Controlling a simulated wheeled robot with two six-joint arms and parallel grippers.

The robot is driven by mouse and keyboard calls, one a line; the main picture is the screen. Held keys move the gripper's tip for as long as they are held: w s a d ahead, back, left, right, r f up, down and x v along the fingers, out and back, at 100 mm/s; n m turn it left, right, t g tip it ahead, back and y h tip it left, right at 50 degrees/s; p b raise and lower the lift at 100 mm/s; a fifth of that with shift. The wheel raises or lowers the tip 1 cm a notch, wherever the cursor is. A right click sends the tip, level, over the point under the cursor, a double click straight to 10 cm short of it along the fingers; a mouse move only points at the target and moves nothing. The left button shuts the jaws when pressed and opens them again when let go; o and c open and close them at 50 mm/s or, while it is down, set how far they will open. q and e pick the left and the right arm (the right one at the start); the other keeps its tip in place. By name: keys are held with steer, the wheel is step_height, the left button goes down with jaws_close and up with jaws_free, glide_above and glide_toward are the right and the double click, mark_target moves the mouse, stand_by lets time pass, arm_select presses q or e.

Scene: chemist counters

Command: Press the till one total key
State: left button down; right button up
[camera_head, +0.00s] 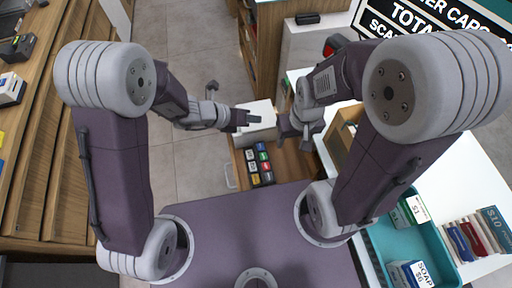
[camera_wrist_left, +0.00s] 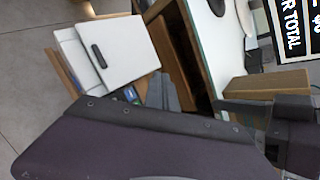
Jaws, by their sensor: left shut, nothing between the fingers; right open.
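The till (camera_head: 259,128) is a white box with a wooden surround. Its block of small coloured keys (camera_head: 258,165) faces my body. I cannot read the key labels or tell which is the total key. My left gripper (camera_head: 247,118) is shut and empty, and overlaps the white part of the till, farther back than the keys. I cannot tell whether it touches. In the left wrist view the till's white top (camera_wrist_left: 122,48) has a black slot, and the keys (camera_wrist_left: 130,94) are mostly hidden behind dark parts. My right gripper (camera_head: 287,126) is open, just right of the till.
A white counter (camera_head: 450,165) on the right holds a teal tray (camera_head: 436,238) with boxes and an open wooden box (camera_head: 343,138). Wooden shelving (camera_head: 50,120) runs along the left. Grey floor (camera_head: 185,165) is clear between it and the till.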

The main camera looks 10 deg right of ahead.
mark_target(258, 148)
arm_select(q)
steer(key=shift+g, duration=0.4)
steer(key=f+b, duration=0.3)
steer(key=f, duration=0.1)
steer(key=s+f+b, duration=0.1)
steer(key=f+b, duration=0.2)
steer(key=f, duration=0.1)
steer(key=s+d+f+b, duration=0.1)
steer(key=f+b, duration=0.1)
steer(key=f, duration=0.1)
steer(key=shift+s+f+b, duration=0.1)
steer(key=shift+f+b, duration=0.3)
steer(key=shift+f, duration=0.1)
stand_by(1.5)
steer(key=shift+f+b, duration=0.3)
steer(key=shift+b, duration=0.15)
steer(key=shift+f+b, duration=0.35)
steer(key=shift+b, duration=0.05)
stand_by(0.4)
steer(key=shift+r, duration=0.15)
steer(key=shift+r+p, duration=0.65)
